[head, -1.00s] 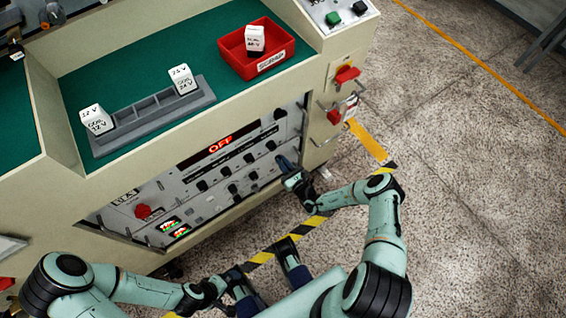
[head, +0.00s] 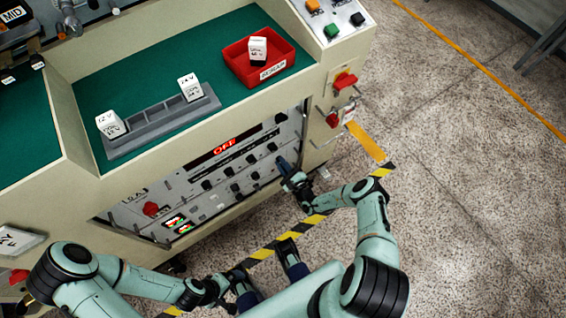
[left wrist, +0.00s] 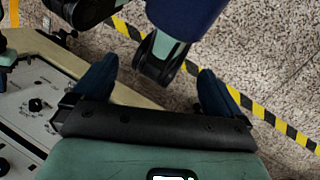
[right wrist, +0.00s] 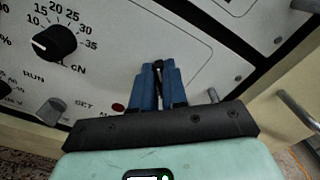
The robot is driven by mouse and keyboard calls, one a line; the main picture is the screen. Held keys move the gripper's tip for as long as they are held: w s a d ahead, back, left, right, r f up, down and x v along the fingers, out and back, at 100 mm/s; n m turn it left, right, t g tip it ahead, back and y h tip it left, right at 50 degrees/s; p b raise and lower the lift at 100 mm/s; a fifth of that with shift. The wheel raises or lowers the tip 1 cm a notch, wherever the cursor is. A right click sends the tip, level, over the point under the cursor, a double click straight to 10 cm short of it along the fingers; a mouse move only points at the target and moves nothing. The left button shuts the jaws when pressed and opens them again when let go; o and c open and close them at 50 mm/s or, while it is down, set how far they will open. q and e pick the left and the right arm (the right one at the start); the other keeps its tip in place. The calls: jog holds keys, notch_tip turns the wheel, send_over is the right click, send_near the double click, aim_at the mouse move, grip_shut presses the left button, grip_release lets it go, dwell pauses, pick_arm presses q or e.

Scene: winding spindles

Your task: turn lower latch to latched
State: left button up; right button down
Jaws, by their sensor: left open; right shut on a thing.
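My right gripper (head: 287,168) is at the right end of the machine's front panel (head: 215,180). In the right wrist view its blue fingers (right wrist: 158,85) are shut on a small dark piece (right wrist: 158,65), apparently the lower latch. The fingers hide most of it, so I cannot tell how it is turned. My left gripper (head: 226,287) is low at the front, away from the panel. In the left wrist view its two fingers (left wrist: 152,95) are spread wide with nothing between them.
In the right wrist view a black dial (right wrist: 55,42) and grey posts (right wrist: 213,95) are near the fingers. A metal handle (right wrist: 297,110) stands to the right. Red switches (head: 344,80) are on the machine's side. A red scrap bin (head: 283,65) is on top. Open floor lies right.

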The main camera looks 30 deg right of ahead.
jog(key=shift+a+f+n+p, duration=0.15)
jog(key=shift+n+p, duration=0.8)
jog(key=shift+n, duration=1.6)
jog(key=shift+f+n+p, duration=0.25)
jog(key=shift+n+p, duration=0.7)
jog(key=shift+n, duration=1.6)
jog(key=c, duration=1.2)
grip_release()
jog(key=shift+o, duration=0.2)
jog(key=shift+s, duration=0.1)
jog(key=s+d+p, duration=0.1)
jog(key=s+p, duration=0.1)
jog(key=s, duration=1.1)
